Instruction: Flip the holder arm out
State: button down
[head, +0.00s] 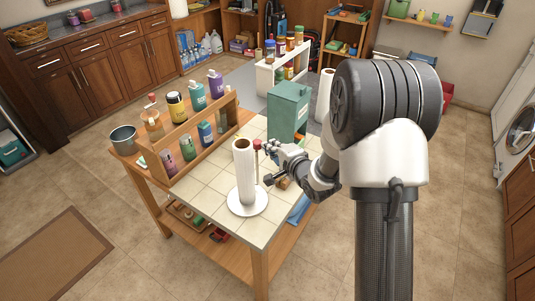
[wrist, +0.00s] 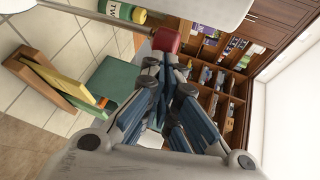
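A white paper towel roll (head: 245,172) stands upright on a round white base (head: 248,203) on the tiled table top. The holder arm, a thin grey rod with a red end (head: 257,144), is at the roll's right side. In the wrist view the red end (wrist: 166,40) is just past my fingertips, with the rod (wrist: 90,14) running off left. Part of the white roll (wrist: 200,8) fills the top edge. My gripper (head: 267,146) is right of the roll, close beside the red end. Its fingertips (wrist: 165,65) are drawn together. Whether they touch the red end is unclear.
A green box (head: 288,108) stands behind my gripper. A wooden rack (head: 196,138) with several bottles stands left of the roll, and a metal pot (head: 124,139) is at the table's left corner. Bare tiles (head: 205,185) lie left of the roll base.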

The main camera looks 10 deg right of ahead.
jog(key=w+n+y+p, duration=0.1)
jog(key=w+n+g+y+p, duration=0.1)
jog(key=w+p, duration=0.1)
jog(key=w+d+n+y+p, duration=0.1)
jog(key=w+p, duration=0.1)
jog(key=shift+w+g+y, duration=0.2)
jog(key=shift+g+y, duration=0.1)
jog(key=shift+y, duration=0.1)
dwell(1.2)
jog(key=shift+s+a+p, duration=0.45)
jog(key=shift+a, duration=0.15)
jog(key=shift+d, duration=0.1)
jog(key=v, duration=1.2)
